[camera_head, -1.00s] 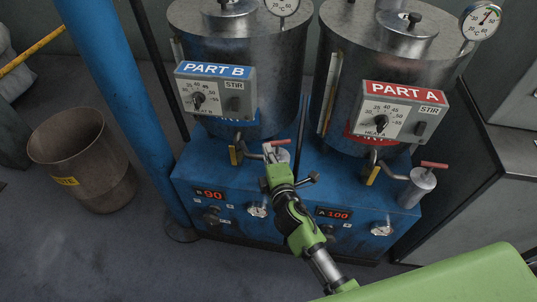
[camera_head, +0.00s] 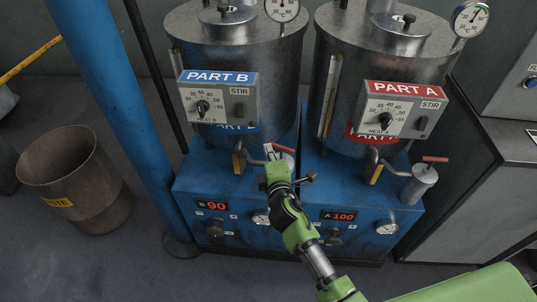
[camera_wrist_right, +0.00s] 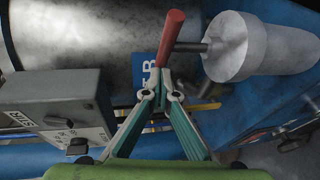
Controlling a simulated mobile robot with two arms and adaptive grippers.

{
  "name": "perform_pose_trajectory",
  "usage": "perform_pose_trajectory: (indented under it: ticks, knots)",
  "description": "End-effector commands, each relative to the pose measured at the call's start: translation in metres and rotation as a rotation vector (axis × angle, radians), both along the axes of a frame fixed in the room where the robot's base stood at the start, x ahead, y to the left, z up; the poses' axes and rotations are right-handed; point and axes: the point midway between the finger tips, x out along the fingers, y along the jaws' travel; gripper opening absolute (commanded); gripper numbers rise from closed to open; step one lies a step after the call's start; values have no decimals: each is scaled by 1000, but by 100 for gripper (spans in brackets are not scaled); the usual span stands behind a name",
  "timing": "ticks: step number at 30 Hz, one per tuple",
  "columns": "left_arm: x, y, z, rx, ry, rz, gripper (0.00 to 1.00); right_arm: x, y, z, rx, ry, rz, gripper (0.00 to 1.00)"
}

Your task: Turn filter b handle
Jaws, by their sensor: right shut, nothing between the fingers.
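The filter B handle is a red bar (camera_head: 284,148) on a grey metal filter canister (camera_head: 288,158) below the PART B tank, partly hidden by my gripper. In the right wrist view the red handle (camera_wrist_right: 171,38) stands just beyond the fingertips, with the canister (camera_wrist_right: 262,48) to its right. My right gripper (camera_head: 270,152) is at the left side of this handle. Its fingertips meet near the handle's lower end in the right wrist view (camera_wrist_right: 162,82). It is shut with nothing between the fingers; contact with the handle cannot be told. My left gripper is not in view.
The PART A filter with its own red handle (camera_head: 435,159) stands to the right. The PART B control box (camera_head: 218,97) hangs above left. A blue post (camera_head: 120,110) and a brown waste bin (camera_head: 75,180) stand left of the blue cabinet (camera_head: 270,228).

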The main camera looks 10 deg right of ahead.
Motion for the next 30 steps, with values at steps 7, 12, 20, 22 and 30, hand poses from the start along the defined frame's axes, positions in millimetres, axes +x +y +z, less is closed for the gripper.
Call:
perform_pose_trajectory:
  ticks: [7,12,20,22,30]
  knots:
    - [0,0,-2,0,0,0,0,6,1,0,1,0,4,0]
    - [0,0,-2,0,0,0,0,8,1,0,1,-1,4,0]
    - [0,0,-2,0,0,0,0,9,1,0,1,-1,4,0]
    - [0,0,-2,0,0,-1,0,9,1,0,1,-1,4,0]
    - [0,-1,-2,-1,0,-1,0,9,1,0,1,0,4,0]
